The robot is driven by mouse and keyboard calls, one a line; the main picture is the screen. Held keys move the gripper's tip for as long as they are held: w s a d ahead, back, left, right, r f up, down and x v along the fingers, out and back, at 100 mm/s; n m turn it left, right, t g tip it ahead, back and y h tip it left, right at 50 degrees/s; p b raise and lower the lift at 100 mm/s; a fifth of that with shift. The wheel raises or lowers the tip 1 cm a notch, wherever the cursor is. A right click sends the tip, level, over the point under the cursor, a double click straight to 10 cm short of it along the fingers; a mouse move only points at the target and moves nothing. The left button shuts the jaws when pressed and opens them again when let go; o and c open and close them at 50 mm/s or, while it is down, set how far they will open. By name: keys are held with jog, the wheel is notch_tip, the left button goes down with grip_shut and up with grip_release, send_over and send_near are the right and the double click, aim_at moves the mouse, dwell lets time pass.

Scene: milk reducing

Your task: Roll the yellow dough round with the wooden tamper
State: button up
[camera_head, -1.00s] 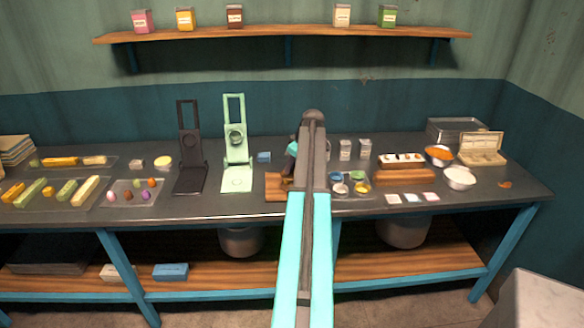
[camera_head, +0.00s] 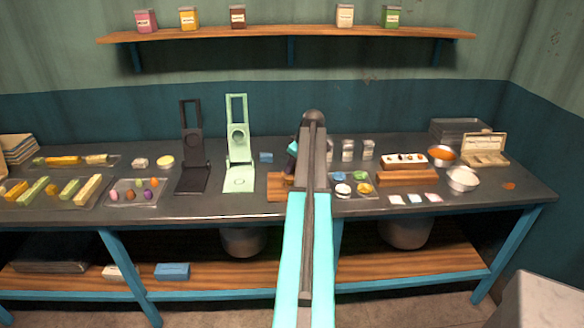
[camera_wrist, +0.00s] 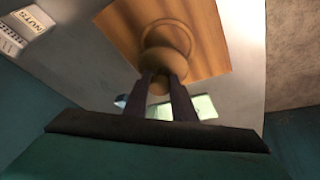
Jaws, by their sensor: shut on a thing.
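My gripper (camera_wrist: 163,78) is shut on the wooden tamper (camera_wrist: 167,48), a rounded brown piece in the wrist view. The tamper is over a wooden board (camera_wrist: 208,28); I cannot tell whether it touches anything there. In the head view the board (camera_head: 278,192) lies on the counter, partly hidden behind my arm. The gripper and tamper are mostly hidden there too. I cannot make out the yellow dough on the board; the tamper and arm cover part of it.
Left of the board stand a pale green press (camera_head: 239,165) and a black press (camera_head: 192,165). Small tins (camera_head: 348,150) stand behind. The counter's front strip (camera_head: 225,210) is clear.

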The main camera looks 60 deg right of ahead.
jog(key=shift+a, duration=0.35)
jog(key=shift+s+a, duration=0.1)
jog(key=shift+s, duration=0.2)
jog(key=shift+s, duration=0.3)
dwell(0.6)
jog(key=shift+s+d, duration=0.1)
jog(key=shift+d, duration=0.2)
dwell(0.4)
jog(key=shift+d, duration=0.3)
jog(key=shift+w+d+b, duration=0.15)
jog(key=shift+w+b, duration=0.15)
dwell(0.5)
jog(key=shift+w+f, duration=0.1)
jog(key=shift+w, duration=0.2)
dwell(0.4)
jog(key=shift+w+a, duration=0.1)
jog(key=shift+a, duration=0.2)
dwell(0.3)
jog(key=shift+a, duration=0.3)
